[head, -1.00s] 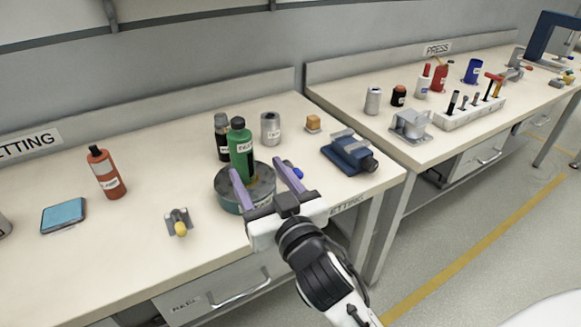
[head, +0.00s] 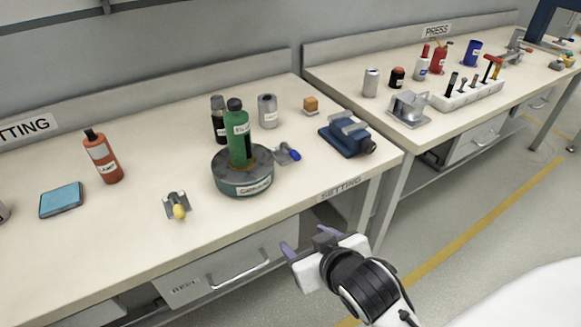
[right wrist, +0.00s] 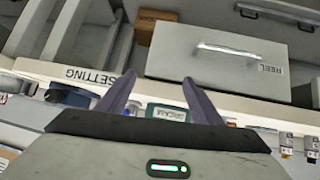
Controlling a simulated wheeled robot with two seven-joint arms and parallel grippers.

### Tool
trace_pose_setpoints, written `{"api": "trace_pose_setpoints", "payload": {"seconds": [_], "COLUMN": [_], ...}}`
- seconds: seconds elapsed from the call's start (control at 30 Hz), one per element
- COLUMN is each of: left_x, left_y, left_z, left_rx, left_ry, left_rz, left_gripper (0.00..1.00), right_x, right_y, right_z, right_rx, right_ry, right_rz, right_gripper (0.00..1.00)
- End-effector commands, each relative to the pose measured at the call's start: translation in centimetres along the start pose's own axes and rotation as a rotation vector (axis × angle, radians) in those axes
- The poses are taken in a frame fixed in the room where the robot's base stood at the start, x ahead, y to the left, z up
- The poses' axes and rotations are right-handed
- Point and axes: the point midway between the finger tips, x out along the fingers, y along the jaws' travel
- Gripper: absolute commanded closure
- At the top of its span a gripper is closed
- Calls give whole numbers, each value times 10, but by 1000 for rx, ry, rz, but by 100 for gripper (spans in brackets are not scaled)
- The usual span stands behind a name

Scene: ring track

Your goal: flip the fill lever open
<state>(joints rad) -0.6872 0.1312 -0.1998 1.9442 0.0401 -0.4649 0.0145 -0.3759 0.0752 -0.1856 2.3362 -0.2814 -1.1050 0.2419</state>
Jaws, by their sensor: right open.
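Two small grey lever fittings stand on the setting bench: one with a yellow knob (head: 177,207) near the front edge, one with a blue knob (head: 287,153) just right of the round turntable (head: 242,187). I cannot read which is the fill lever. A green bottle (head: 238,140) with a dark cap stands upright on the turntable. My right gripper (head: 308,243) is open and empty in front of the bench, below its top edge and apart from both levers. Its purple fingers also show in the right wrist view (right wrist: 159,80), facing the bench front. My left gripper is out of view.
A dark bottle (head: 218,120), a grey can (head: 267,111) and a blue vise (head: 347,136) stand around the turntable. A red bottle (head: 103,158) and a blue pad (head: 62,200) are at left. A drawer handle (head: 240,270) sticks out below the bench top.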

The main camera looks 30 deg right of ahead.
Motion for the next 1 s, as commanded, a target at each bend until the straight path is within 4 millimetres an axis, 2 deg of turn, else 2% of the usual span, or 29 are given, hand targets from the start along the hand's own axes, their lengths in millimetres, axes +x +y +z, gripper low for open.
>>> {"api": "trace_pose_setpoints", "payload": {"seconds": [0.03,0.27,0.3,0.37,0.8,1.0], "left_x": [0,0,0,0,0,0], "left_y": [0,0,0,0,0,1], "left_z": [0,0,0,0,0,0], "left_rx": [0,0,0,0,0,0], "left_ry": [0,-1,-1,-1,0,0], "left_rz": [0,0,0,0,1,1], "left_gripper": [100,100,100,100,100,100], "right_x": [-5,-36,-40,-38,5,16], "right_y": [1,-7,-11,-20,-56,-68], "right_z": [21,120,137,158,197,212], "right_rx": [-15,-114,-131,-147,-114,-86], "right_ry": [-68,-370,-407,-427,-238,-139], "right_rz": [-11,-118,-147,-189,-276,-302], "right_gripper": [40,40,40,40,40,40]}}
